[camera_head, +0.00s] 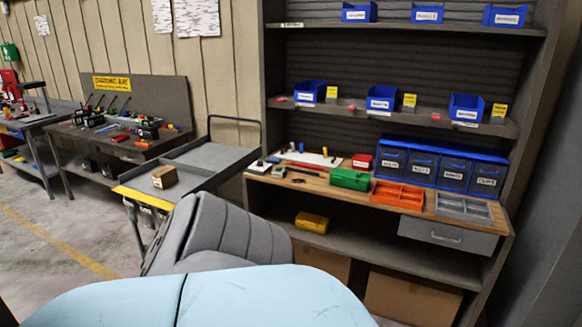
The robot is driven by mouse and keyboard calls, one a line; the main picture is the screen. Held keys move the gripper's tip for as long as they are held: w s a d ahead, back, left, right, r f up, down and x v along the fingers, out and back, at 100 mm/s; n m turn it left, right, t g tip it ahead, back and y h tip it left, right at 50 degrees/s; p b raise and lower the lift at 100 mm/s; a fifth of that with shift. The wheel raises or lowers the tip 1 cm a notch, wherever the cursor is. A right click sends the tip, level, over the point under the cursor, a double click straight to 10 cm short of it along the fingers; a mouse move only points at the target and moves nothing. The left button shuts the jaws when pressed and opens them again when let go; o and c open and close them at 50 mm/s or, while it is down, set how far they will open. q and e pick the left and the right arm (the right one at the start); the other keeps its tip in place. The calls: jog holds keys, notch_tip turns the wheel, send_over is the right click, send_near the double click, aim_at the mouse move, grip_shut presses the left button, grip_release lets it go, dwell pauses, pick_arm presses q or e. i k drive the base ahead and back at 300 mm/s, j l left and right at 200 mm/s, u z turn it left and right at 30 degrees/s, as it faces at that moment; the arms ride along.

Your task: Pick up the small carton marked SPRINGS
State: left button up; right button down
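No carton's lettering is readable here, so I cannot tell which one is marked SPRINGS. A small red carton (362,160) with a pale label sits at the back of the wooden worktop, left of the dark blue drawer unit. Three small yellow boxes or cards stand on the middle shelf beside the blue bins: a left one (331,94), a middle one (409,101) and a right one (499,112). A brown carton (164,176) sits on the grey cart at the left. Neither of my grippers shows.
The worktop (335,188) holds a green case (350,179), an orange tray (398,193), a grey tray (463,207) and the drawer unit (439,166). The cart (209,157) stands left of the shelving. Grey and light-blue bulky shapes block the lower middle.

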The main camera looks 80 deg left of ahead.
aim_at(166, 177)
jog(key=u, duration=3.4)
jog(key=i+l, duration=0.1)
jog(key=l, duration=0.45)
jog(key=i+l+u, duration=0.1)
jog(key=l, duration=0.4)
jog(key=i+l+u, duration=0.25)
jog(key=i+l, duration=0.65)
jog(key=i+j, duration=0.2)
jog(key=i, duration=0.25)
jog(key=i+j+u, duration=0.15)
jog(key=i, duration=0.35)
jog(key=i+j, duration=0.2)
jog(key=i, duration=0.25)
jog(key=i+j+u, duration=0.1)
jog(key=i+j, duration=0.4)
jog(key=i+j+u, duration=0.1)
jog(key=i+j, duration=0.4)
jog(key=i, duration=0.25)
